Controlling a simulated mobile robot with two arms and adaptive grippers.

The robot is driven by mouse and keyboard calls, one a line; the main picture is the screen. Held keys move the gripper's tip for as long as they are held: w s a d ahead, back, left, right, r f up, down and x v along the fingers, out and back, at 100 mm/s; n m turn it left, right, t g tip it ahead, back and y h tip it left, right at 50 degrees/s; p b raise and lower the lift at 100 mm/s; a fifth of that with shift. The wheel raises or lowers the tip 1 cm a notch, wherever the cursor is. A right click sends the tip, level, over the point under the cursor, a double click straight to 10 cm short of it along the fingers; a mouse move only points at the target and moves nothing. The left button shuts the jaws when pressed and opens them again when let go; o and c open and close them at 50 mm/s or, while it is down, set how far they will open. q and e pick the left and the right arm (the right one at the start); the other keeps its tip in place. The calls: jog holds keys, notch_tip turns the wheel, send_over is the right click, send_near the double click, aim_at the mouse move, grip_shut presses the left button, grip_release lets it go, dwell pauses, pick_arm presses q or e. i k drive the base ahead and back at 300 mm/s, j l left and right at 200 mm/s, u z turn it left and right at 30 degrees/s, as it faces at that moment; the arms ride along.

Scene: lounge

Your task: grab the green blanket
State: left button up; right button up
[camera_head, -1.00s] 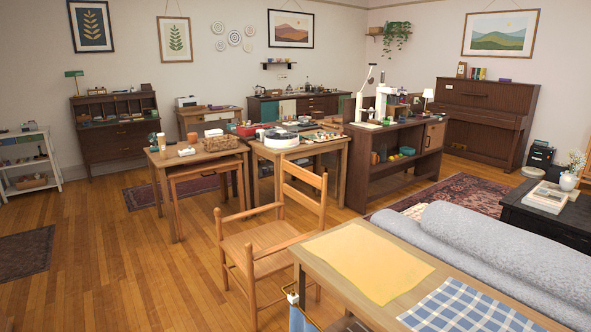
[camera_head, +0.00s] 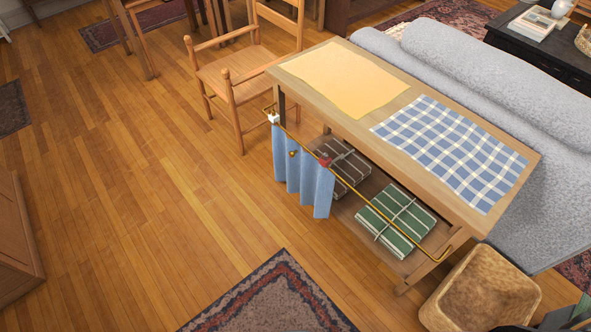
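A folded green blanket (camera_head: 397,217) with pale stripes, tied with a light cord, lies on the lower shelf (camera_head: 353,212) of the wooden console table (camera_head: 420,96). It is toward the shelf's near right end, below the table's brass rail (camera_head: 395,212). A second folded, striped blanket (camera_head: 345,168), darker and greyish, lies farther left on the same shelf, partly behind the blue cloth and the rail. Neither of my grippers shows in the head view.
A blue cloth (camera_head: 302,182) hangs from the rail's left part. A yellow cloth (camera_head: 345,78) and a blue checked cloth (camera_head: 450,150) lie on the tabletop. A grey sofa (camera_head: 470,75) backs the table; a tan basket (camera_head: 482,296) stands at its right. Floor in front is free, with a rug (camera_head: 270,300).

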aim_at(406, 213)
jog(key=k+z, duration=0.1)
jog(key=z, duration=0.3)
jog(key=k+z, duration=0.15)
jog(key=z, duration=0.25)
